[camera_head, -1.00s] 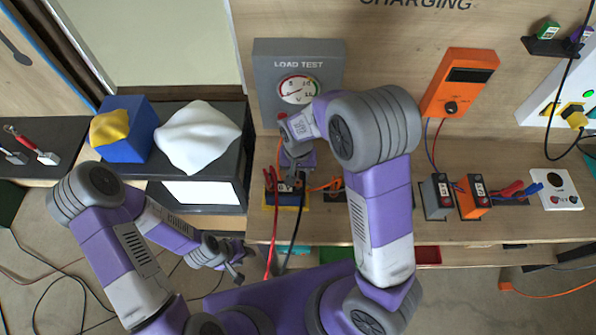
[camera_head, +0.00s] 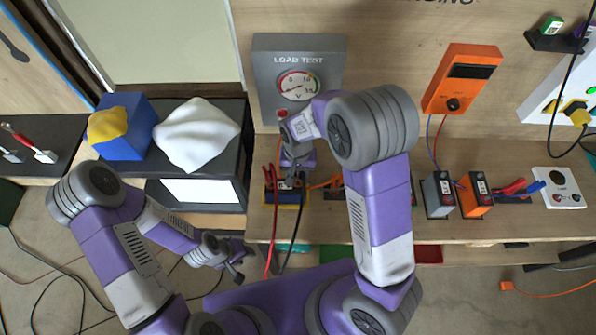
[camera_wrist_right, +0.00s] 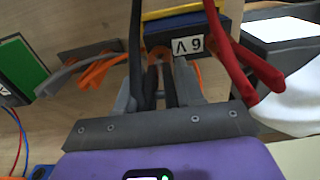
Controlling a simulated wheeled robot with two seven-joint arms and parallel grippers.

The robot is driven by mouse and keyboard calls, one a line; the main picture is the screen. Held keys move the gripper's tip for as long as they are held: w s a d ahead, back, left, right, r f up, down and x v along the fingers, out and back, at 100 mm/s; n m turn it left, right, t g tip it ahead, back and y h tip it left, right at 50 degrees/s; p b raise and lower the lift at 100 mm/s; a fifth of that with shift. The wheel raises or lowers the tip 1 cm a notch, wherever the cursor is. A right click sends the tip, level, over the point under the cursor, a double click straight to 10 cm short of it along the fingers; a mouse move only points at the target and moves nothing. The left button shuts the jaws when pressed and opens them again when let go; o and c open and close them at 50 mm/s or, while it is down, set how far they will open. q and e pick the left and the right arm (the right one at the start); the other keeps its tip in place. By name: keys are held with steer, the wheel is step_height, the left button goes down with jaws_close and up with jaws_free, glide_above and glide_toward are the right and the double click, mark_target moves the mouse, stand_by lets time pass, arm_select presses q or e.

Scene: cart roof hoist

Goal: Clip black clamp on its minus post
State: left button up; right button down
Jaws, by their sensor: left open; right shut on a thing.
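A dark blue battery with a yellow base and a 6 V label (camera_wrist_right: 190,32) stands on the bench under the load tester; it also shows in the head view (camera_head: 285,197). My right gripper (camera_wrist_right: 160,92) is shut on the black clamp (camera_wrist_right: 169,88), whose coppery jaws are at the battery's near top edge. I cannot tell whether they grip the minus post. The red clamp (camera_wrist_right: 228,60) is at the battery's other end, also in the head view (camera_head: 269,178). My left gripper (camera_head: 236,270) is open and empty, low in front of the bench.
The load tester (camera_head: 298,70) is on the back panel above the battery. Orange clamps (camera_wrist_right: 102,68) and grey clamps (camera_wrist_right: 65,76) lie beside it. More batteries (camera_head: 438,195) stand right. A black cart (camera_head: 220,180) with a white cloth is left.

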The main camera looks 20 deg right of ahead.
steer(key=shift+f+b, duration=0.55)
steer(key=shift+f, duration=0.25)
steer(key=c, duration=0.6)
jaws_free()
steer(key=shift+r, duration=0.1)
step_height(320, 180, up, 8)
steer(key=shift+f, duration=0.25)
